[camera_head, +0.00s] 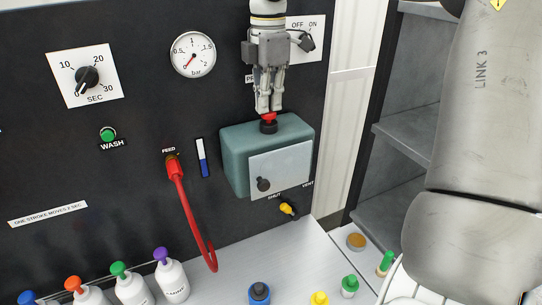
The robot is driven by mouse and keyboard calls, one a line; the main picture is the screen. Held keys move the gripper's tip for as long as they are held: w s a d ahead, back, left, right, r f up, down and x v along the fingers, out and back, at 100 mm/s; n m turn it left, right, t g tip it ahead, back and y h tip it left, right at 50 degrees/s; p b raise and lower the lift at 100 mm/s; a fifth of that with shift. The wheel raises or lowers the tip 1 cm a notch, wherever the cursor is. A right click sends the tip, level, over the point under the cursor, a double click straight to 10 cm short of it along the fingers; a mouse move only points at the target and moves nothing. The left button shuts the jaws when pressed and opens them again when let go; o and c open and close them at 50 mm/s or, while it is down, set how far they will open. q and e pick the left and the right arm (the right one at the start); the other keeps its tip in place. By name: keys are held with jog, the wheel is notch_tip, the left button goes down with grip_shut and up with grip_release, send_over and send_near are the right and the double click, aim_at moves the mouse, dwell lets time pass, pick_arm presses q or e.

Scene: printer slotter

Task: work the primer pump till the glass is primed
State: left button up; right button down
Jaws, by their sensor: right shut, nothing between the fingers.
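The primer pump is a teal box (236,160) on the black panel, with a pale grey plate on its front. A red-topped black plunger (268,126) stands on its top. My right gripper (268,107) points straight down over the plunger, fingers shut and empty. Its tips are at or just above the red cap; I cannot tell whether they touch. The sight glass (202,158) is a narrow upright strip left of the pump, white above and blue in its lower part. My left gripper is not in view.
A red hose (189,215) hangs from the FEED port. A pressure gauge (194,55), a SEC dial (87,77) and a green WASH button (108,134) are on the panel. A yellow-handled valve (287,208) sits below the pump. Several capped bottles (172,281) stand along the front.

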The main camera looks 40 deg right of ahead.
jog(key=shift+f, duration=0.3)
jog(key=shift+r, duration=0.25)
jog(key=shift+r+p, duration=1.7)
jog(key=shift+r, duration=0.5)
notch_tip(320, 180, up, 6)
jog(key=p, duration=0.3)
jog(key=shift+p, duration=0.35)
